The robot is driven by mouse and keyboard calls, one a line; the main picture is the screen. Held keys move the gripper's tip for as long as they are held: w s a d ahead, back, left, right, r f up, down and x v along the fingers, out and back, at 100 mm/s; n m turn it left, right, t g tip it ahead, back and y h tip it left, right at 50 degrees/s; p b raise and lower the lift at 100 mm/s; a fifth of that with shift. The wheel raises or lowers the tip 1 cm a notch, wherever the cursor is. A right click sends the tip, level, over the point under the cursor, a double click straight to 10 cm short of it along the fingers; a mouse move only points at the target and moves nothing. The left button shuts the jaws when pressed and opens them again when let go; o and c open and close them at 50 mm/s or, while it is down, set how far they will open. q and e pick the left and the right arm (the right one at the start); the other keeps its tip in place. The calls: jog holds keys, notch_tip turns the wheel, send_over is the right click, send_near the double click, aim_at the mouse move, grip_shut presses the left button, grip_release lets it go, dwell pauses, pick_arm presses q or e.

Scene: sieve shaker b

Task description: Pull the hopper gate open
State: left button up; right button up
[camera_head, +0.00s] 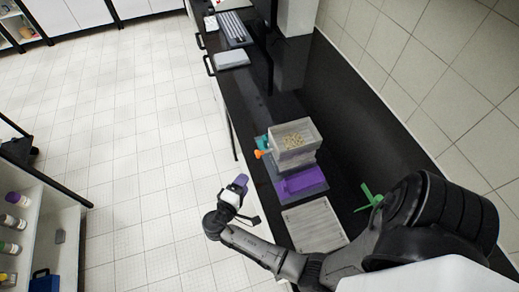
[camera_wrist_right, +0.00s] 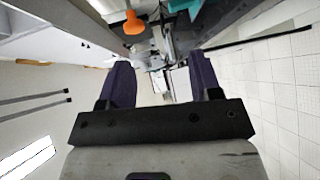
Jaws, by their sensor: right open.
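The hopper (camera_head: 303,154) is a pale grey box with yellowish grains inside, standing on the black bench. An orange knob (camera_head: 260,153) sticks out of its left side and looks like the gate handle. In the right wrist view the knob (camera_wrist_right: 133,24) is ahead of the fingers, left of centre. A teal part (camera_head: 262,142) is beside it. My right gripper (camera_head: 241,180), with purple fingers, is off the bench's left edge, below the knob in the picture and apart from it. In the wrist view its fingers (camera_wrist_right: 162,82) are open and empty. My left gripper is not in view.
A purple piece (camera_head: 300,181) sits just in front of the hopper. A pale tray (camera_head: 315,224) and a green item (camera_head: 369,197) lie nearer me on the bench (camera_head: 345,150). A grey device (camera_head: 234,29) stands farther back.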

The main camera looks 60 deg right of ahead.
aim_at(257, 154)
jog(key=shift+h, duration=0.9)
jog(key=d+p, duration=0.1)
jog(key=d, duration=0.3)
jog(key=d+r+p, duration=0.1)
jog(key=d, duration=0.3)
jog(key=w+d+r+p, duration=0.1)
jog(key=d, duration=0.3)
jog(key=shift+r, duration=0.2)
jog(key=shift+w+d+f, duration=0.1)
jog(key=shift+d, duration=0.85)
jog(key=shift+c, duration=0.4)
grip_shut()
